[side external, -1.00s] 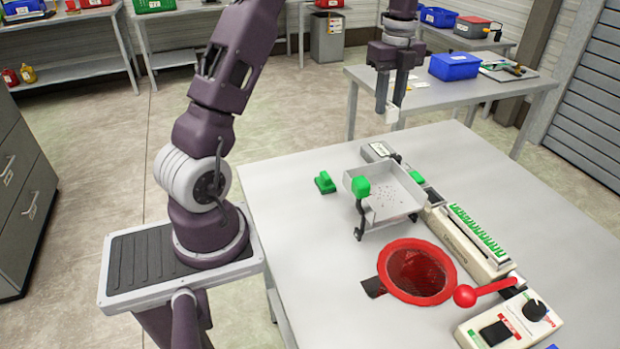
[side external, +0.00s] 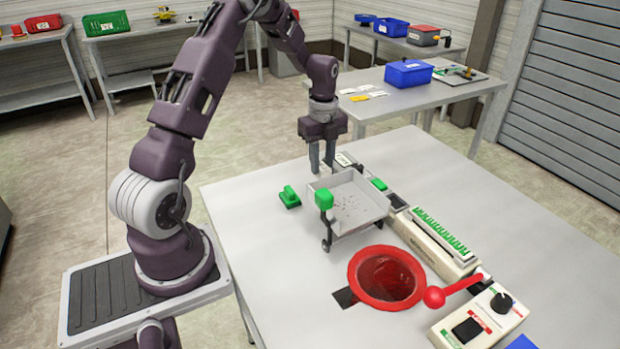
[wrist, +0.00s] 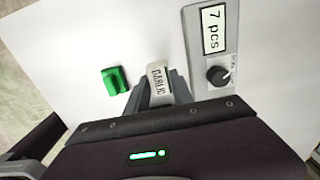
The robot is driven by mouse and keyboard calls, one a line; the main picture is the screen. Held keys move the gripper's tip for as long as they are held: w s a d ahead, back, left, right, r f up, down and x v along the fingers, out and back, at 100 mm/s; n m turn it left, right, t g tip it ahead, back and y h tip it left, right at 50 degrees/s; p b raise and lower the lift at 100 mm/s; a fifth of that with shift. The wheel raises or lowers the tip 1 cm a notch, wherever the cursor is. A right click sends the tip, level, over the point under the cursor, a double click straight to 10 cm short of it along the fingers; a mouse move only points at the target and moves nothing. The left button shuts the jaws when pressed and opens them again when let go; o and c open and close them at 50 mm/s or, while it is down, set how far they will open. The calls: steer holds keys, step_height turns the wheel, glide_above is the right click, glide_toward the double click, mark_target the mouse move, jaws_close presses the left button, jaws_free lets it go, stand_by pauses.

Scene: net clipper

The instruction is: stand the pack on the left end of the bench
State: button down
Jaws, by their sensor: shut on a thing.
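My gripper (side external: 322,166) is low over the far left part of the near grey table (side external: 240,215), behind the metal tray. In the wrist view my gripper (wrist: 155,92) is shut on a small white pack (wrist: 158,80) with a "GARLIC" label. The pack is between the fingers; in the side view it is mostly hidden by them. I cannot tell whether its bottom touches the table.
A green block (side external: 289,197) is left of my gripper. A grey box with a "7 pcs" label (wrist: 214,30) and knob is close on the right. The metal tray (side external: 350,207), red funnel (side external: 386,276) and a long cream device (side external: 435,240) stand nearer. Flat packets (side external: 361,97) lie on the back table.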

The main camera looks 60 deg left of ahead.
mark_target(322, 165)
steer(key=shift+f, duration=1.9)
steer(key=c, duration=1.1)
jaws_free()
steer(key=shift+f, duration=0.1)
